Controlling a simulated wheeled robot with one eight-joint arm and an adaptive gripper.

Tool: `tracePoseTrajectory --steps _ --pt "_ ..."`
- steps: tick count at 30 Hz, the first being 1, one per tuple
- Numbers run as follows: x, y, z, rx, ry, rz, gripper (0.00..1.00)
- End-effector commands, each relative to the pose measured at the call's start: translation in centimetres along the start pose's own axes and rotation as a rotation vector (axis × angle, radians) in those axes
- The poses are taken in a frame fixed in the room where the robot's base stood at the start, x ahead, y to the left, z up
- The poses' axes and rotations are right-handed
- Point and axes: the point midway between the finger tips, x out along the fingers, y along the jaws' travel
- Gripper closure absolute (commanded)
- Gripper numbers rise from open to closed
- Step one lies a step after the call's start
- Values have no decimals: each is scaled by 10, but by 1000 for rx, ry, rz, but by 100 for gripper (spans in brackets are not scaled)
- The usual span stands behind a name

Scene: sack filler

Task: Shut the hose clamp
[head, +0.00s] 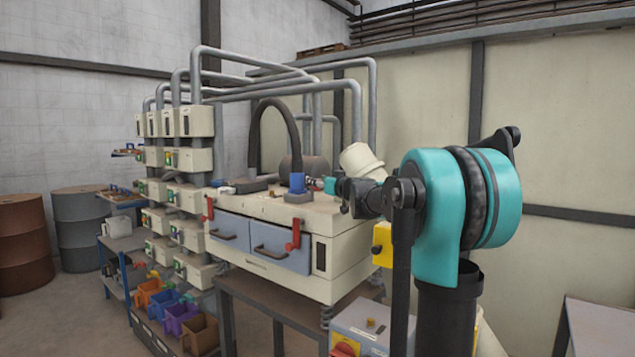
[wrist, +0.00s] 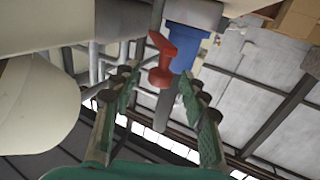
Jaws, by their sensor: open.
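A blue fitting (head: 297,183) stands on top of the cream machine, at the lower right end of a dark arched hose (head: 272,110). In the wrist view the blue fitting (wrist: 187,46) has a red lever (wrist: 162,60) beside it, sticking out toward my gripper. I take these to be the hose clamp; its exact lever position is hard to tell. My gripper (wrist: 160,85) is open, with the red lever between and slightly beyond its green-padded fingers. No contact is visible. In the head view my gripper (head: 328,185) is beside the blue fitting, partly hidden by my wrist.
The cream machine (head: 330,272) has blue-grey drawers and red handles on its front. A cream cylinder (head: 360,160) stands close behind my wrist; a large cream rounded body (wrist: 35,105) fills the wrist view's left. Grey pipes (head: 355,110) run behind.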

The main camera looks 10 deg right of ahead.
Motion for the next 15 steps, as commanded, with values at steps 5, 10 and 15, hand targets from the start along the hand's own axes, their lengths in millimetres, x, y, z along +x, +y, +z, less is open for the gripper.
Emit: tracePoseTrajectory --steps 5,10,15 --pt "-32 1 0 0 0 3 56" --pt "-67 1 0 0 0 3 56" --pt "-94 0 0 0 0 2 56"
